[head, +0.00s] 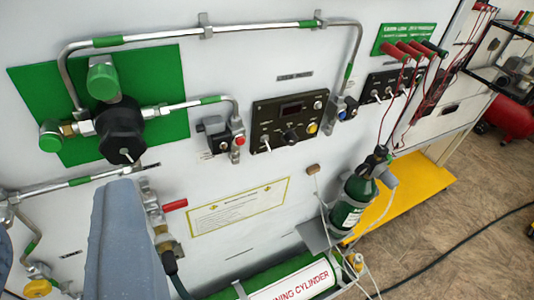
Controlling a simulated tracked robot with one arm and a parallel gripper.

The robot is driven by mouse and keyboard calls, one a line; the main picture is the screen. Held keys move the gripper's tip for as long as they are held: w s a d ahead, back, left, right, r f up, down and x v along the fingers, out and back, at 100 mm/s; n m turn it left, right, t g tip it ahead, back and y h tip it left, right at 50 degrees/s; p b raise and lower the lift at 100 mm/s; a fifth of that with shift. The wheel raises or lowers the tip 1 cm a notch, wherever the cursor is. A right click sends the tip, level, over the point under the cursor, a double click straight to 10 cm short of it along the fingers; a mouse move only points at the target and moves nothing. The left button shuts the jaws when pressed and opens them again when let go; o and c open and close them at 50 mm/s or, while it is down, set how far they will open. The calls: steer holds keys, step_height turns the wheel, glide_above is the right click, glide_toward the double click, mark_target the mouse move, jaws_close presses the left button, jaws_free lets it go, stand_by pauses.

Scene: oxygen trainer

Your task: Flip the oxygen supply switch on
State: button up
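Which switch is the oxygen supply switch cannot be told, as the small labels are unreadable. A black control panel (270,112) on the white wall has a dark display, a black knob (290,136), a yellow button (312,128) and a small metal toggle (265,141) at its lower left. A second black panel (374,88) with several small toggles is at upper right. A black round regulator (121,128) on a green plate also bears a short metal lever (126,154). My gripper (60,205) is at lower left, its two grey fingers apart, empty, left of and below the control panel.
Metal pipes (160,36) with green bands stand out from the wall. A red-handled valve (174,205) is right of my gripper. A green bottle (350,205), a lying green cylinder (270,282) and red-handled leads (410,52) are rightward. Brown floor (440,235) is open at right.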

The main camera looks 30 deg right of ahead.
steer(key=shift+d, duration=0.15)
steer(key=w+d+f+n+t+h, duration=0.1)
steer(key=w+d+f+h, duration=0.1)
steer(key=w+d+f, duration=0.55)
steer(key=w+d+f+t+h, duration=0.1)
steer(key=w+d+f, duration=0.4)
steer(key=d+f, duration=0.4)
steer(key=n+t+y, duration=0.1)
steer(key=t+y, duration=0.2)
steer(key=t, duration=0.2)
glide_toward(268, 148)
steer(key=x, duration=0.7)
steer(key=shift+w+f+b, duration=0.25)
steer(key=shift+b, duration=0.1)
steer(key=shift+d, duration=0.1)
jaws_close()
